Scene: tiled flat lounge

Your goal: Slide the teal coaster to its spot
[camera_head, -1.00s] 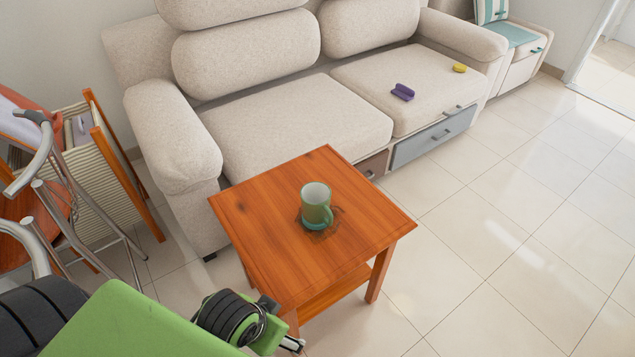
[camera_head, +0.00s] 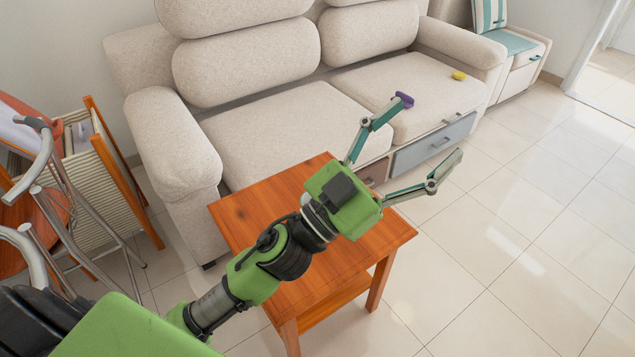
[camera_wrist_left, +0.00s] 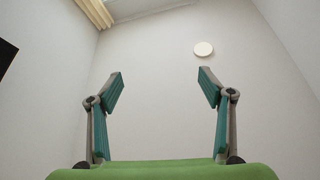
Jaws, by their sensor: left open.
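The teal coaster and the green mug standing on it are hidden now behind my left arm in the head view. The wooden side table (camera_head: 265,200) under them still shows on both sides of the arm. My left gripper (camera_head: 428,130) is open and empty, above the table with its fingers spread past the table's right side. The left wrist view also shows the gripper (camera_wrist_left: 160,78), with nothing between its teal-padded fingers and only wall and ceiling beyond. My right gripper is not in view. No marked spot for the coaster is visible.
A beige sofa (camera_head: 260,125) stands behind the table, with a purple object (camera_head: 404,99) and a yellow object (camera_head: 459,76) on its seat. Folded chairs (camera_head: 50,190) stand at the left. The tiled floor (camera_head: 510,250) to the right is clear.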

